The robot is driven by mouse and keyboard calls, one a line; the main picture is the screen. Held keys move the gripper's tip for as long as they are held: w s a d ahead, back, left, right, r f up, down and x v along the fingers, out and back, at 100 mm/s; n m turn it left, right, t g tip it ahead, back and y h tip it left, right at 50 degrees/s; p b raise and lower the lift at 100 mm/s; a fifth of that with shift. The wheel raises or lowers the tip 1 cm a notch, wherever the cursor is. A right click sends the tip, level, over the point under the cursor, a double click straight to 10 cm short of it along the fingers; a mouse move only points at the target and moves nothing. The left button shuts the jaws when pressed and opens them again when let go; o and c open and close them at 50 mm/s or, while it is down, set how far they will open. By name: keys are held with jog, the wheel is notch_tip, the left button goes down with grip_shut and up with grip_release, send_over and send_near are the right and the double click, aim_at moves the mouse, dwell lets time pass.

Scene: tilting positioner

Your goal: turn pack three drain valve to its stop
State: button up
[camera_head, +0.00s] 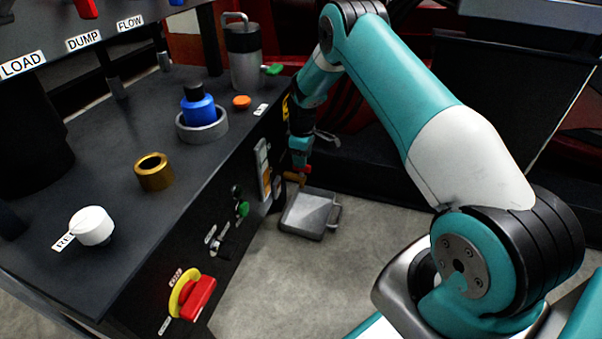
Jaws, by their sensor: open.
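My gripper (301,165) is small in the head view, pointing down beside the right side face of the dark console. It is open. A small orange-brown part (292,177) shows at its fingertips, close to the console's side. I cannot tell whether the fingers touch it, or whether it is the pack three drain valve. No label reading "pack three" is legible. The gripper partly hides that spot.
A grey pan (309,213) lies on the floor.

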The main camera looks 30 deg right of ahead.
notch_tip(320, 180, down, 3)
jog(key=shift+a+f+b, duration=0.1)
jog(key=shift+f+b, duration=0.05)
jog(key=shift+b, duration=0.5)
jog(key=shift+c, duration=0.2)
grip_shut()
